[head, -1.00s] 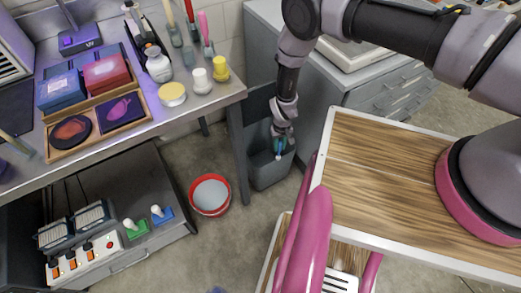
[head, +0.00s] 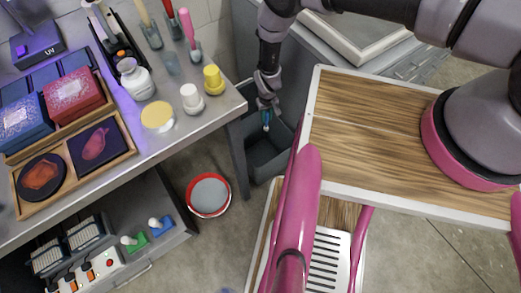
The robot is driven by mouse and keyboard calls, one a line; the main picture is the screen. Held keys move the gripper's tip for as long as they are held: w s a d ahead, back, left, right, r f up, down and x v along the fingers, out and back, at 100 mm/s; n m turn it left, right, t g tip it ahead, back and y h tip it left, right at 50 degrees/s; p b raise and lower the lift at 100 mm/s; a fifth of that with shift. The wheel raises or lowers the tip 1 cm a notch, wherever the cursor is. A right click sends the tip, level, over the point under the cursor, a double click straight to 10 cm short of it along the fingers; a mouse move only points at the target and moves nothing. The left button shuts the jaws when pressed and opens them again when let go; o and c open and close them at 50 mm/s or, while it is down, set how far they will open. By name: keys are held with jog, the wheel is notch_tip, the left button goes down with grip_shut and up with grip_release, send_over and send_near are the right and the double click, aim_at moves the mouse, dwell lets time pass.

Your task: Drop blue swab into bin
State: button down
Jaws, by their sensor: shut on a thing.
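My gripper (head: 267,106) points down over the open top of a dark grey bin (head: 268,160) on the floor between the workbench and the wooden-topped surface. It is shut on the blue swab (head: 266,122), a small blue piece hanging below the fingertips. The swab shows against the bin's opening; I cannot tell exactly how high above or inside the rim it is.
The metal workbench (head: 165,125) at left holds jars, brushes and trays. A red-rimmed bucket (head: 209,195) stands on the floor to the bin's left. A wooden-topped surface (head: 375,130) and pink rails (head: 296,215) lie to the right. Grey drawers stand behind.

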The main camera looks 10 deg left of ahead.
jog(key=shift+f, duration=1.35)
jog(key=c, duration=0.6)
grip_release()
jog(key=shift+c, duration=0.2)
notch_tip(320, 180, up, 11)
jog(key=shift+f, duration=0.1)
